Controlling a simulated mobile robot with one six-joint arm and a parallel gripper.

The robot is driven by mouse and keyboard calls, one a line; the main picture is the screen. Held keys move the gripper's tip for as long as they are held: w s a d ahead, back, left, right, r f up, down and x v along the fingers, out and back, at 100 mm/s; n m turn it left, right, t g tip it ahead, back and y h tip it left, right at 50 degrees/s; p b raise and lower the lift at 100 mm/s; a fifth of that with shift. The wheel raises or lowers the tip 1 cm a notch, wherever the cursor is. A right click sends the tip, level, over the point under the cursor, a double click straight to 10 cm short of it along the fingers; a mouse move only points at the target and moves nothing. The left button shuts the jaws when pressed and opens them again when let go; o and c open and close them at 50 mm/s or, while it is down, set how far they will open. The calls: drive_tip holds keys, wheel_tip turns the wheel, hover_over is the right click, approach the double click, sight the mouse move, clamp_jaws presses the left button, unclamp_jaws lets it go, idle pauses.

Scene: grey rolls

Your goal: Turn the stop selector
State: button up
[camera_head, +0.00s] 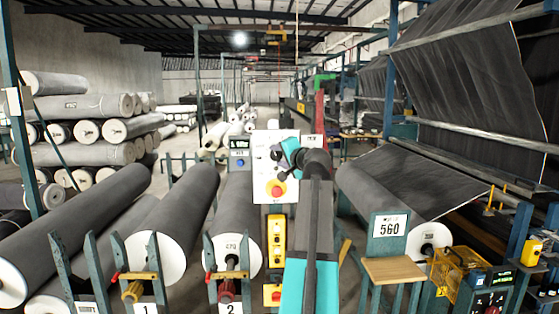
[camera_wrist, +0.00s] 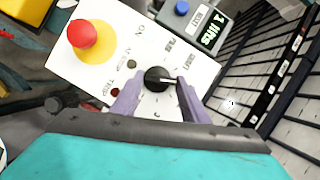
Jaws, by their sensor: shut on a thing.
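The stop selector (camera_wrist: 158,75) is a small round black knob with a pale pointer mark, on a white control panel (camera_wrist: 80,70). In the wrist view the purple fingers of my gripper (camera_wrist: 159,84) are on its left and right sides, shut on it. The pointer lies roughly sideways in that view, toward the right finger. In the head view the white panel (camera_head: 262,195) stands upright at the centre, and my gripper (camera_head: 279,154) reaches its upper right part. My arm hides part of the panel there, and the knob is hard to make out.
A red mushroom button (camera_wrist: 83,34) on a yellow disc shares the panel, beside small indicator dots. A blue button (camera_wrist: 182,8) sits on a separate box. Grey rolls (camera_head: 172,215) on teal stands lie left; a roll (camera_head: 385,190) and sign 560 (camera_head: 389,226) stand right.

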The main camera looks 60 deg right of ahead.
drive_tip(key=n, duration=0.1)
drive_tip(key=n+g, duration=0.1)
drive_tip(key=shift+w+a+r+n+b, duration=0.1)
drive_tip(key=shift+w+n+b, duration=0.05)
drive_tip(key=shift+n+b, duration=0.25)
drive_tip(key=shift+a+n+g+h, duration=0.1)
drive_tip(key=shift+n+g+h, duration=0.2)
drive_tip(key=shift+n+g, duration=0.85)
drive_tip(key=o, duration=1.1)
drive_tip(key=shift+c, duration=0.2)
drive_tip(key=shift+b, duration=0.3)
drive_tip(key=b+v, duration=0.3)
drive_tip(key=v, duration=1)
drive_tip(key=shift+s+a, duration=0.2)
drive_tip(key=shift+s, duration=0.2)
drive_tip(key=shift+w, duration=0.1)
